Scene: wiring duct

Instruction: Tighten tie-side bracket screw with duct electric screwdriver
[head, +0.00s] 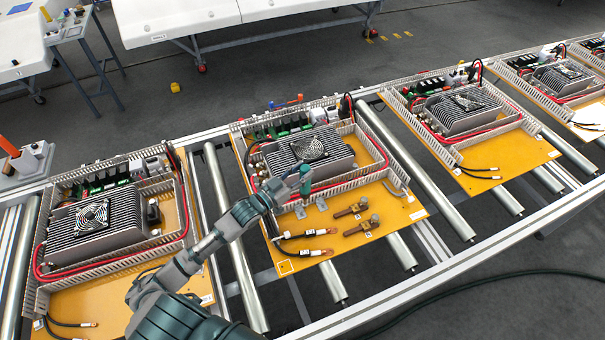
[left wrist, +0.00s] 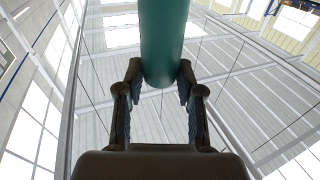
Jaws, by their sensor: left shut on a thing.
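My left gripper (head: 284,190) reaches over the middle orange board (head: 405,208) and is shut on the teal electric screwdriver (head: 305,178). In the left wrist view the screwdriver's teal round body (left wrist: 164,40) sits between the two fingers (left wrist: 160,100). In the head view the screwdriver is over the front edge of the unit, near the slotted wiring duct (head: 335,184). Its tip and the bracket screw are too small or hidden to make out, so I cannot tell whether they touch. My right gripper is not in view.
A finned power unit with a fan (head: 309,148) fills the back of the middle board. Two brown clamp pieces (head: 352,209) and black cable ends (head: 318,232) lie in front. Similar boards stand left and right on the roller conveyor (head: 401,249). A tool stand (head: 28,165) is at left.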

